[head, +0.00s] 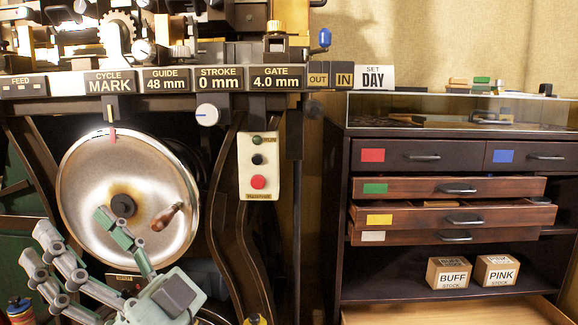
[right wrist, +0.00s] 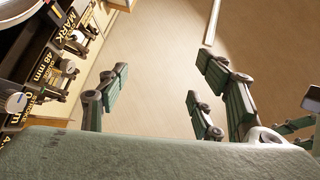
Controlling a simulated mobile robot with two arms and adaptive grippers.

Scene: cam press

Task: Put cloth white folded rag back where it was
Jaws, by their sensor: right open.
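I cannot make out the white folded rag in either view. My right gripper (head: 76,228) is at the lower left of the head view, with its green and grey fingers spread. It appears in front of the round metal wheel (head: 82,187), and I cannot tell whether it touches it. In the right wrist view, the gripper (right wrist: 163,88) has its fingers apart with nothing between them. My left gripper is not in view.
The press panel (head: 190,80) spans the upper left. The red-button control box (head: 258,165) hangs right of the wheel. The dark cabinet (head: 400,129) at right has several drawers, with the green (head: 410,188) and yellow (head: 400,220) ones pulled out. Buff (head: 447,273) and pink (head: 496,270) stock boxes sit below.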

